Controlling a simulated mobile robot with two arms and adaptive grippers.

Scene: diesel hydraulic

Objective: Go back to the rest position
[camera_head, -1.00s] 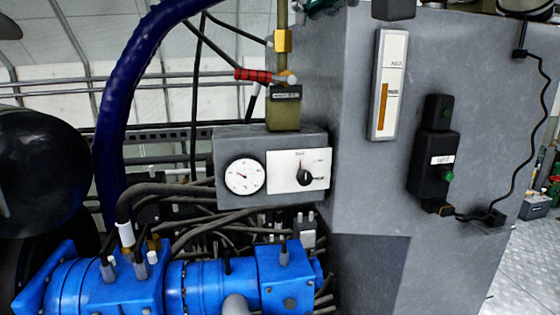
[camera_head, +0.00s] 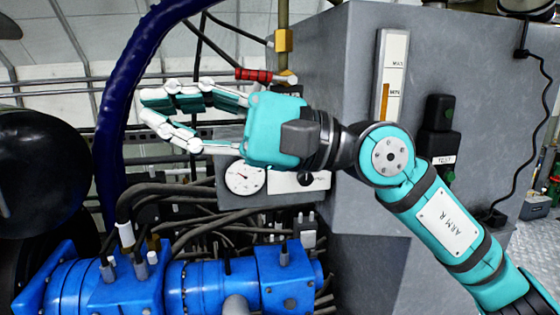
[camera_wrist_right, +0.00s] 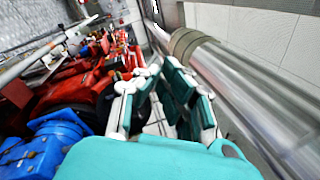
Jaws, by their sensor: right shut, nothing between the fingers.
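My right gripper (camera_head: 150,107), teal with white links, extends to the left in the head view, in front of the grey control box. Its fingers are shut with nothing between them. They also show in the right wrist view (camera_wrist_right: 158,70). My right arm comes in from the lower right, across the grey cabinet (camera_head: 345,110). The gripper hides part of the control box, most of the white dial panel (camera_head: 318,181) and the block below the valve. A red valve handle (camera_head: 253,75) shows just above the gripper. My left gripper is not in view.
A thick dark blue hose (camera_head: 112,120) rises at the left, close to the fingertips. The blue pump (camera_head: 130,285) and several black hoses lie below. A round gauge (camera_head: 244,178) sits under the hand. A black test box (camera_head: 437,140) is on the cabinet.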

